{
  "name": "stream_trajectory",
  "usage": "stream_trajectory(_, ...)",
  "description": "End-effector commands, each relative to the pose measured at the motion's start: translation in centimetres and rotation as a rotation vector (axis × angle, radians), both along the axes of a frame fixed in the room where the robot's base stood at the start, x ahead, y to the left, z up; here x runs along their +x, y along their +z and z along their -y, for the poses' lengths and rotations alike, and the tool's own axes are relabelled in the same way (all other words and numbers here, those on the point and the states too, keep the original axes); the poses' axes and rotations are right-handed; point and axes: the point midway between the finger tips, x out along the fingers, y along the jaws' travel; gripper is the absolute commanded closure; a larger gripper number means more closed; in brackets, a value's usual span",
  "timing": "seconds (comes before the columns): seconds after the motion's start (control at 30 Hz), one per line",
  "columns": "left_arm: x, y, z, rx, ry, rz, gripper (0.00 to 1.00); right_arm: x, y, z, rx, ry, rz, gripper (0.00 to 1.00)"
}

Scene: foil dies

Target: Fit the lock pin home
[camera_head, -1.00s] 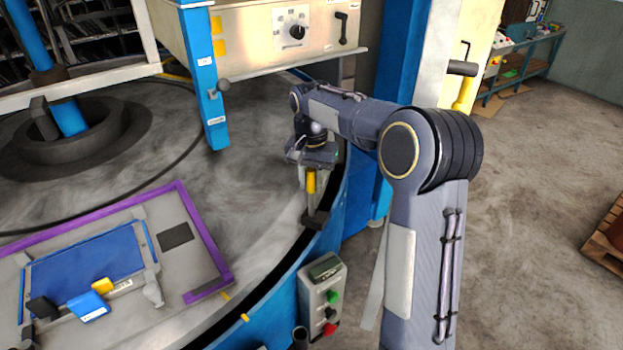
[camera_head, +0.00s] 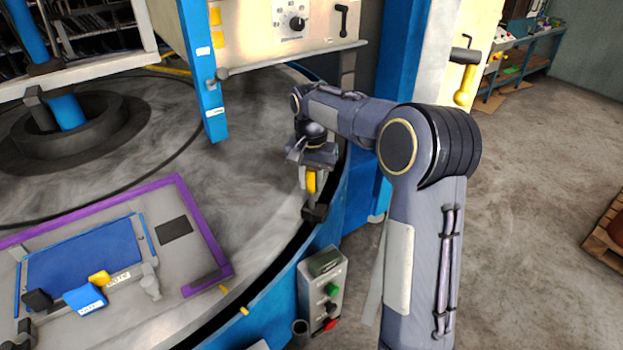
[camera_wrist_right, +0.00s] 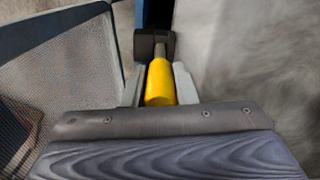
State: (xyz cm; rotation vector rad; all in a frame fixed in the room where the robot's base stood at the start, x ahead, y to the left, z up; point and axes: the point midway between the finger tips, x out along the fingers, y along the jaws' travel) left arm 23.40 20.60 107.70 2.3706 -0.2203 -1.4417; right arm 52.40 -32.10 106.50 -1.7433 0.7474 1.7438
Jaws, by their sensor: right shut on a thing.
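The lock pin has a yellow grip (camera_wrist_right: 160,84) and a grey metal shank. My right gripper (camera_wrist_right: 158,88) is shut on the yellow grip, one finger on each side. In the head view my right gripper (camera_head: 311,184) hangs over the edge of the round table, with the yellow pin (camera_head: 311,181) between its fingers. The shank's end meets a dark block (camera_head: 315,213) at the table's rim, which also shows in the wrist view (camera_wrist_right: 153,46). How deep the shank sits in the block cannot be told. My left gripper is not in view.
The round grey table (camera_head: 240,165) has a purple-framed area (camera_head: 205,231) with a blue plate (camera_head: 85,255) at left. A button box (camera_head: 322,290) stands close below the rim. A blue post (camera_head: 203,75) and machine housing (camera_head: 290,30) rise behind.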

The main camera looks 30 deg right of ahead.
Motion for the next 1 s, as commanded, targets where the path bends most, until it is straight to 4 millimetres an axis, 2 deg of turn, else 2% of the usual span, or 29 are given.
stream_trajectory(1.0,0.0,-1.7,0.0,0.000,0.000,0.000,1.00,0.0,-2.6,0.0,0.001,0.000,-0.001,1.00)
